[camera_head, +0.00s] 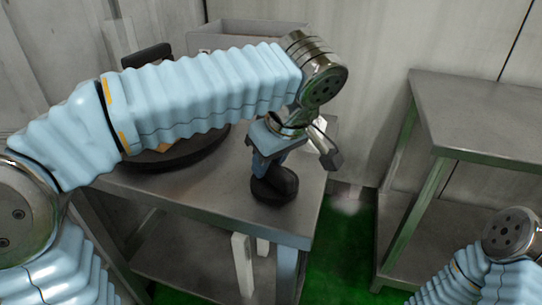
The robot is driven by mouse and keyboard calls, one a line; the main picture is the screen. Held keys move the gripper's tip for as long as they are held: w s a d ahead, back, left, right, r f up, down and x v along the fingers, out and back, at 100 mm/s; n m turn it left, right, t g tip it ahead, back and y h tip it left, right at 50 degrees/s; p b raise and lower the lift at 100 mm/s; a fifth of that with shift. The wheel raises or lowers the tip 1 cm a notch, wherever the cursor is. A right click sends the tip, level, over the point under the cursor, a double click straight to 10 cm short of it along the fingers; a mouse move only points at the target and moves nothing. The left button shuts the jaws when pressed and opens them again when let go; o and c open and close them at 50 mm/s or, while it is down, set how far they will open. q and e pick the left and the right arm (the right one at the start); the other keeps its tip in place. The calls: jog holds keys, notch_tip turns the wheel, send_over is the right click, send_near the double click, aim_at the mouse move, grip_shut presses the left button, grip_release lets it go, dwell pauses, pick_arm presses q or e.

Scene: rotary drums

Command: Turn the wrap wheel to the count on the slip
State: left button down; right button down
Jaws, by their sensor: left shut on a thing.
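My left arm reaches in from the left across the table, and its wrist bends down near the table's right corner. My left gripper (273,165) points down there and is shut on a black rounded piece (276,187) low over the tabletop. I cannot tell whether this piece belongs to the wrap wheel, and the fingers' contact with it is unclear. A dark round disc (185,158) lies on the table behind my left arm, mostly hidden. A pale patch behind the wrist is too small to read as the slip. My right arm shows at the lower right; its gripper is out of view.
The grey metal table (200,200) carries the disc. A grey box (245,36) stands at the back, partly behind my arm. A second metal table (485,115) with a lower shelf stands at the right. A green floor strip (340,250) lies between the tables.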

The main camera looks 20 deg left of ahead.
pick_arm(q)
jog(key=n, duration=0.1)
jog(key=n+g, duration=0.1)
jog(key=n, duration=0.1)
jog(key=shift+s+a+n+p, duration=0.1)
jog(key=shift+s+n+p, duration=0.1)
jog(key=shift+n+p, duration=0.15)
jog(key=shift+s+n+g+y+p, duration=0.15)
jog(key=shift+n+g, duration=0.3)
jog(key=shift+n, duration=0.4)
jog(key=shift+s+n+g+y+p, duration=0.15)
jog(key=shift+n+g, duration=0.3)
jog(key=shift+n, duration=0.35)
jog(key=c, duration=1)
grip_release()
jog(key=shift+o, duration=0.2)
